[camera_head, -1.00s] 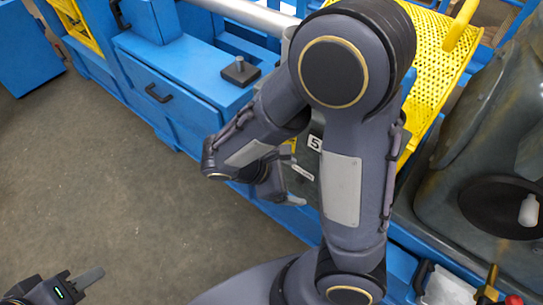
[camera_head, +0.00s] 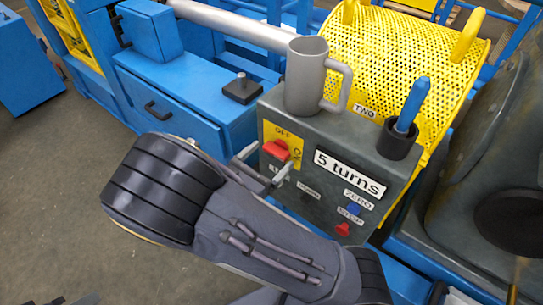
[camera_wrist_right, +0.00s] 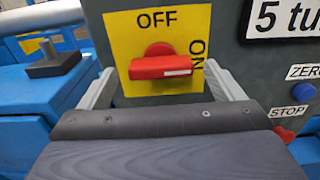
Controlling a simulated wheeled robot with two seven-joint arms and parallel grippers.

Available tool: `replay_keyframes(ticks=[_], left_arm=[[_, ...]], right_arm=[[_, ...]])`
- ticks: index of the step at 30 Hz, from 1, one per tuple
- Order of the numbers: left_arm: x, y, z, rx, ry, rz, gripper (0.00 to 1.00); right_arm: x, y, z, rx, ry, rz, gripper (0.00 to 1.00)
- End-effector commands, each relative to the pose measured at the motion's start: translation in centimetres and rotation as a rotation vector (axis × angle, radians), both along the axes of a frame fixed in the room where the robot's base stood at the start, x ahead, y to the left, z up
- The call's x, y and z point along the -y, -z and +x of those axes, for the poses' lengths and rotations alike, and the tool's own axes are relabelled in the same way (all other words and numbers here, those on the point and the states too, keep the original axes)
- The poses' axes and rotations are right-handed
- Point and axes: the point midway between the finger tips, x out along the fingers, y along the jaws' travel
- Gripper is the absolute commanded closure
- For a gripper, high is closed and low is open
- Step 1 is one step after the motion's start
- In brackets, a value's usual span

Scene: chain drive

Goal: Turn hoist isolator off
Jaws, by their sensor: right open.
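The hoist isolator is a red handle (camera_head: 275,150) on a yellow plate (camera_head: 296,142) at the left of the dark control box's front. In the right wrist view the handle (camera_wrist_right: 163,67) lies horizontal, its white mark pointing right to "ON". "OFF" is printed above it. My right gripper (camera_head: 266,163) is open at the handle. In the right wrist view its fingers (camera_wrist_right: 160,88) stand either side of the handle, apart from it. A grey tip at the bottom left edge of the head view seems to be my left gripper; its jaws are hidden.
The control box (camera_head: 400,172) bears a grey mug (camera_head: 305,85) and a dark cup (camera_head: 397,140) with a blue tool. Below the "5 turns" label are a blue ZERO button (camera_head: 354,209) and red STOP button (camera_head: 342,229). A yellow perforated guard (camera_head: 385,50) stands behind.

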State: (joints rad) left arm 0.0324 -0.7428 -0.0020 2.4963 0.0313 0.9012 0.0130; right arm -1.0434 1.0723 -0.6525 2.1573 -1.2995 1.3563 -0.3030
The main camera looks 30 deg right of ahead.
Motion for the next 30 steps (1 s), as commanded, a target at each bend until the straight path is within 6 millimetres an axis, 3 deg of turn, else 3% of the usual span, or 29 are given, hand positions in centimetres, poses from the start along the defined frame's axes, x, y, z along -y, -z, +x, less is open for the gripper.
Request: replay_keyframes(ticks=[4,13,23,30], left_arm=[[0.00,0.19,0.00,0.000,0.000,0.000,0.64],[0.00,0.18,0.00,0.000,0.000,0.000,0.64],[0.00,0.18,0.00,0.000,0.000,0.000,0.64],[0.00,-0.28,0.00,0.000,0.000,0.000,0.64]], right_arm=[[1.21,0.06,0.44,0.000,0.002,0.001,0.13],[1.43,0.02,0.55,-0.001,0.001,0.002,0.13],[1.41,0.03,0.54,-0.001,0.001,0.002,0.56],[1.42,-0.11,0.54,-0.017,0.001,-0.005,0.57]])
